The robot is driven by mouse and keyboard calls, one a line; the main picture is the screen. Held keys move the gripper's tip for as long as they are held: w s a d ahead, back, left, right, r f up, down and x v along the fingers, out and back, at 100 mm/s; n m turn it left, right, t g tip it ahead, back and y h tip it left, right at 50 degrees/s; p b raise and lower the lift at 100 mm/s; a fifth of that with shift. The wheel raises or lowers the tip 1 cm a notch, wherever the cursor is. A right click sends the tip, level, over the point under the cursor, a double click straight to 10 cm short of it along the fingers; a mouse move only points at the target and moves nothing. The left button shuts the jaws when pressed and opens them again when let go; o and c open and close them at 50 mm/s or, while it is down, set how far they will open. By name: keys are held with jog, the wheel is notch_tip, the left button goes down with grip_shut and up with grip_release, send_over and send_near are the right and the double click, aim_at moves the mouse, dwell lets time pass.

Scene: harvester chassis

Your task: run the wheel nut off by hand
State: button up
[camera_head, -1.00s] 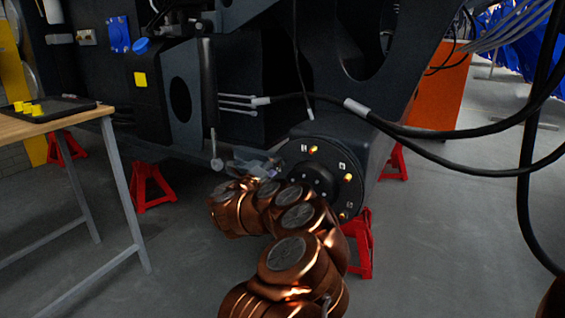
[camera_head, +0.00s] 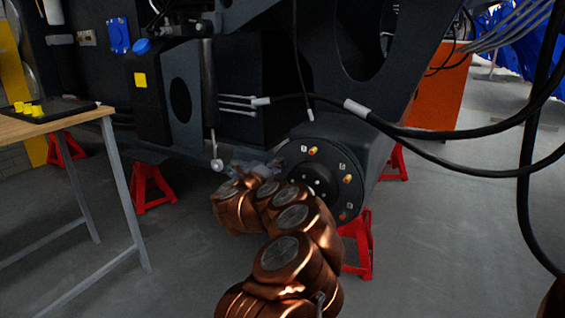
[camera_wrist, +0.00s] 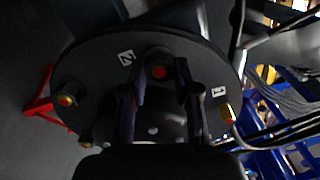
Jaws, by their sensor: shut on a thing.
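The round dark wheel hub (camera_head: 325,170) faces out from the chassis, with studs and nuts around its rim. In the wrist view my gripper (camera_wrist: 160,82) reaches over the hub face (camera_wrist: 95,60). Its two dark fingers are shut on a wheel nut (camera_wrist: 158,72) with an orange-red centre, beside the label 2. Other nuts show at the left (camera_wrist: 66,100) and at the right (camera_wrist: 228,113), near the label 1. In the head view my gripper (camera_head: 255,168) is at the hub's left edge, and the held nut is hidden there.
A wooden table (camera_head: 60,124) with a dark tray (camera_head: 55,108) and yellow pieces stands at the left. Red stands (camera_head: 150,190) are under the chassis. Black cables (camera_head: 440,135) hang across the right side. An orange box (camera_head: 440,95) is behind. Floor is clear between table and arm.

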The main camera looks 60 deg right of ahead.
grip_shut()
jog(key=n+p, duration=0.3)
jog(key=p, duration=0.1)
jog(key=shift+a, duration=0.15)
dwell(0.3)
jog(key=shift+a, duration=0.1)
